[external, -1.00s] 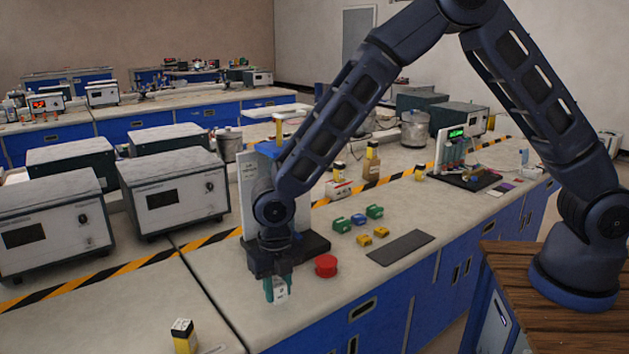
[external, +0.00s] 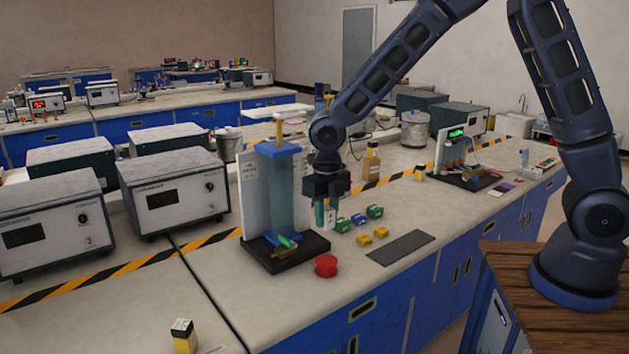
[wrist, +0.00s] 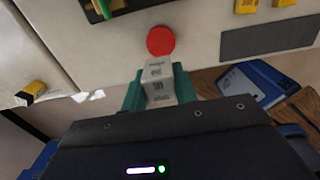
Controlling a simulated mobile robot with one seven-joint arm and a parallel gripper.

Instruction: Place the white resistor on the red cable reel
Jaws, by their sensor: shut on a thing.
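The white resistor (external: 331,218) is a small white block with dark printing. My gripper (external: 325,216) is shut on it and holds it in the air. In the wrist view the block (wrist: 158,82) sits between the two teal fingers of my gripper (wrist: 159,90). The red cable reel (external: 326,266) is a short red cylinder on the bench near its front edge. In the external view the gripper appears above it in the picture. In the wrist view the reel (wrist: 160,41) shows just past the block's end, with its round top bare. The height gap is hard to judge.
A black-based stand with a blue-topped column (external: 283,190) is close on the left. Green and blue blocks (external: 359,219) and yellow blocks (external: 373,236) lie to the right, by a dark grey mat (external: 401,248). The bench front by the reel is clear.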

